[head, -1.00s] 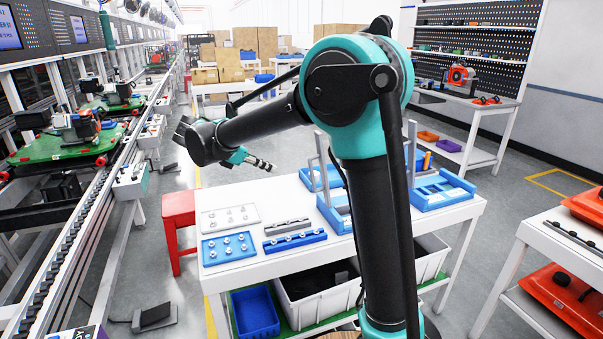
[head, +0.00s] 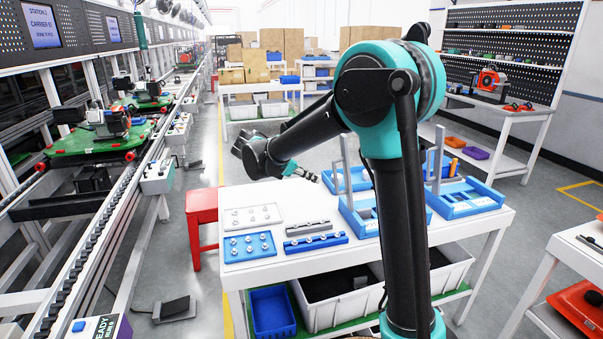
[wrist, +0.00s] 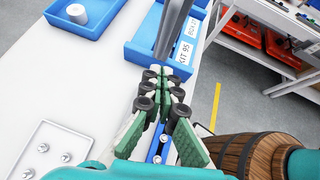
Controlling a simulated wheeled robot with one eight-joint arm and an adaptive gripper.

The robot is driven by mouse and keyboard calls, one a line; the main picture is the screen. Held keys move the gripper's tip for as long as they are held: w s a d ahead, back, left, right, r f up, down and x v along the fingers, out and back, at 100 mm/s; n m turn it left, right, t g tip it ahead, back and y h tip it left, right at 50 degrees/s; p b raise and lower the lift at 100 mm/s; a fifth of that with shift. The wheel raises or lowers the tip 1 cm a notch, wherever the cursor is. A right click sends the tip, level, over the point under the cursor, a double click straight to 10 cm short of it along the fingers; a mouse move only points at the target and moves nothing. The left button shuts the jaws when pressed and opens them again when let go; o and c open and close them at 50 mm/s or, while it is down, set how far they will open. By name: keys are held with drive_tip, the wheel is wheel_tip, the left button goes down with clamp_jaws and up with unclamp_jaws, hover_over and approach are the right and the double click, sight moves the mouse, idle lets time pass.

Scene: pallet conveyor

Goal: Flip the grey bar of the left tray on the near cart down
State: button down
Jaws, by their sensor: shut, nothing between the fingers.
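In the head view a blue tray (head: 358,222) stands on the near cart, partly behind my arm. A grey bar (head: 346,165) stands upright at it. The wrist view shows the labelled blue tray (wrist: 148,52) and an upright grey bar (wrist: 172,30) just beyond my fingertips. My gripper (head: 314,178) is shut and empty, left of the bar and above the cart top. In the wrist view my fingertips (wrist: 160,73) are together and point towards the bar; I cannot tell whether they touch it.
The cart top (head: 290,205) also carries a right-hand blue tray (head: 485,207), another upright grey bar (head: 436,155), a white plate (head: 252,217) and a blue plate (head: 250,246) with studs. A conveyor (head: 110,225) runs along the left. A red stool (head: 201,215) stands left of the cart.

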sight(350, 175)
drive_tip(key=d, duration=0.1)
drive_tip(key=w+d, duration=0.2)
drive_tip(key=d, duration=0.1)
drive_tip(key=shift+r, duration=0.1)
drive_tip(key=shift+d, duration=0.1)
drive_tip(key=d+r+y, duration=0.1)
drive_tip(key=d, duration=0.2)
drive_tip(key=w+d+r+g+y, duration=0.1)
drive_tip(key=d+y, duration=0.1)
drive_tip(key=w+d+r+y, duration=0.1)
drive_tip(key=d+y, duration=0.1)
drive_tip(key=d, duration=0.1)
drive_tip(key=shift+d+r+m+g, duration=0.2)
drive_tip(key=shift+d+m+g, duration=0.1)
drive_tip(key=w+d+f+g+y, duration=0.1)
drive_tip(key=w+d+f+y, duration=0.1)
drive_tip(key=d+f, duration=0.4)
drive_tip(key=w+d+f+y, duration=0.3)
drive_tip(key=d+f+y, duration=0.2)
drive_tip(key=d, duration=0.8)
drive_tip(key=shift+f+g, duration=0.4)
drive_tip(key=shift+f, duration=0.15)
